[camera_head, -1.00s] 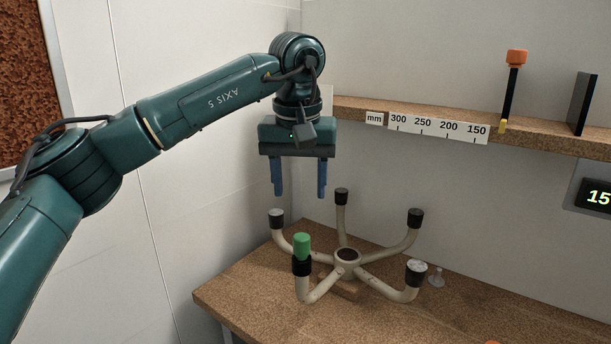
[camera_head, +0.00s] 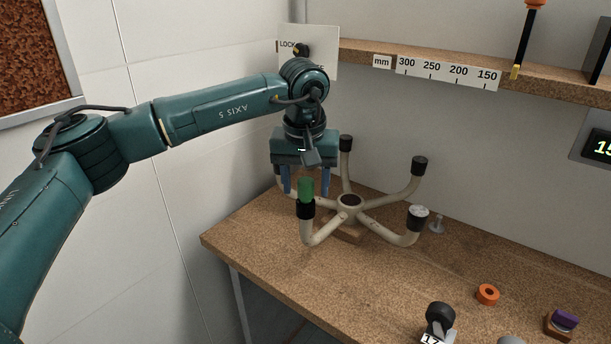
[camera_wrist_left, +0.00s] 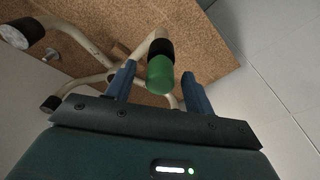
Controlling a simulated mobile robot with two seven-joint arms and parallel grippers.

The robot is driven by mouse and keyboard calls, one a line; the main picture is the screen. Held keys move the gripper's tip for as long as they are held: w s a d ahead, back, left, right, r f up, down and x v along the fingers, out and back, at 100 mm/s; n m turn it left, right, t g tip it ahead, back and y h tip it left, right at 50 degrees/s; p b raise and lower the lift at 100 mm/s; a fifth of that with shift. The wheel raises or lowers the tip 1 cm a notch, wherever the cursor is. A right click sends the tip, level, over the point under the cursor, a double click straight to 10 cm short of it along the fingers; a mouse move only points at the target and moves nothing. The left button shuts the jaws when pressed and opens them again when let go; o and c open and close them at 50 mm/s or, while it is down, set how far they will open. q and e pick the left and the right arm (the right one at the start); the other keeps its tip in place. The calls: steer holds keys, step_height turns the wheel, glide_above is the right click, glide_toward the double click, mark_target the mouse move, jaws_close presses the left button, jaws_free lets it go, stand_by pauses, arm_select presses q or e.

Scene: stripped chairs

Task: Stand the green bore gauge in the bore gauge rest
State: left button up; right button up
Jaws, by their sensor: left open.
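The green bore gauge (camera_head: 306,188) shows as a green cylinder upright in the black end of one arm of an upturned, star-shaped chair base (camera_head: 350,201). Its lower part is hidden in that end. My left gripper (camera_head: 306,190) is open and points down at the green cylinder, with one blue finger on either side of it in the picture. In the left wrist view the green cylinder (camera_wrist_left: 160,75) shows between the open fingers (camera_wrist_left: 160,88), apart from both. I cannot pick out the bore gauge rest with certainty. My right gripper is not in view.
The base's other arms rise around the gripper. On the wooden bench (camera_head: 270,258) stand an orange ring (camera_head: 487,294), a black-topped item (camera_head: 440,318) and a purple-topped block (camera_head: 563,321). A shelf (camera_head: 545,86) holds an orange-topped black bar (camera_head: 525,45). The bench's front left is clear.

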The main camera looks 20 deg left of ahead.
arm_select(q)
jaws_close()
stand_by(0.8)
steer(key=shift+r+p, duration=0.5)
steer(key=shift+r, duration=0.15)
stand_by(0.4)
steer(key=c, duration=0.7)
jaws_free()
jaws_close()
